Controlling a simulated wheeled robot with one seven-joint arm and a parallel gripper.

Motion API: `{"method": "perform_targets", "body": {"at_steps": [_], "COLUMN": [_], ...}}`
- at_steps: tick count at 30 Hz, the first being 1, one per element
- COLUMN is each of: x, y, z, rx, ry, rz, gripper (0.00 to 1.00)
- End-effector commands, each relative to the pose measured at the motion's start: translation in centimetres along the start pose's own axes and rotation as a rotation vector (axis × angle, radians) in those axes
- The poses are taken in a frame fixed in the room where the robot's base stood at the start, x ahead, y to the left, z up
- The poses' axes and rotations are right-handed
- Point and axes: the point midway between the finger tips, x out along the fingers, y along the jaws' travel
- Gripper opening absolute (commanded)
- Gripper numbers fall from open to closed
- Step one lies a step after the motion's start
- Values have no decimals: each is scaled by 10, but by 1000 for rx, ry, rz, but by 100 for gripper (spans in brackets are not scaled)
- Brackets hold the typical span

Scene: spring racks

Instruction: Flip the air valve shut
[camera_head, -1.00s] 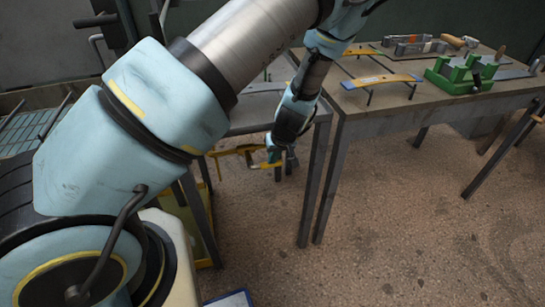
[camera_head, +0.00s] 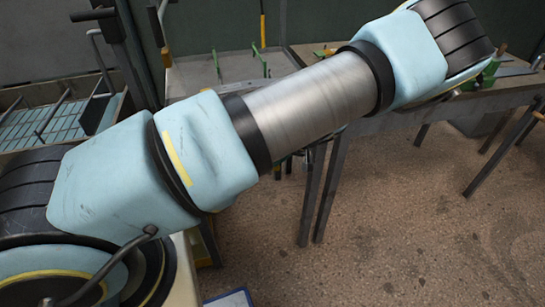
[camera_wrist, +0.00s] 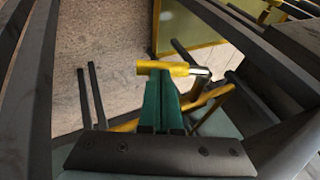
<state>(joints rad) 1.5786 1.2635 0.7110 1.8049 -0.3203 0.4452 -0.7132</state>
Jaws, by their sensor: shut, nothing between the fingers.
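My gripper (camera_wrist: 163,82) shows in the wrist view as two green fingers close together, shut and empty. A short yellow bar (camera_wrist: 160,66) with a silver end lies across the view right at the fingertips. I cannot tell whether it touches them. It may be the air valve's lever, but no valve body is clear, so I cannot say which way it is turned. Yellow rods (camera_wrist: 210,98) run beside and behind the fingers on the right. In the head view my arm crosses the middle, and neither my gripper nor a valve can be made out.
In the wrist view, dark bars stand close on both sides, and a yellow-edged panel (camera_wrist: 185,26) lies beyond. In the head view, a workbench (camera_head: 440,108) stands at right and a rack with a blue-green grid (camera_head: 45,122) at left. The floor (camera_head: 420,220) at lower right is clear.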

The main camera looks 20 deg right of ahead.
Motion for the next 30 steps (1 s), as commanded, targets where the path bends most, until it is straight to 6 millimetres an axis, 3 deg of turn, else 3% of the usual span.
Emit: {"method": "perform_targets", "body": {"at_steps": [1, 12, 30], "x": [9, 37, 73], "y": [6, 16, 10], "z": [3, 13, 28], "rx": [20, 143, 337], "ry": [5, 2, -2], "rz": [-43, -371, -873], "gripper": [0, 0, 0]}}
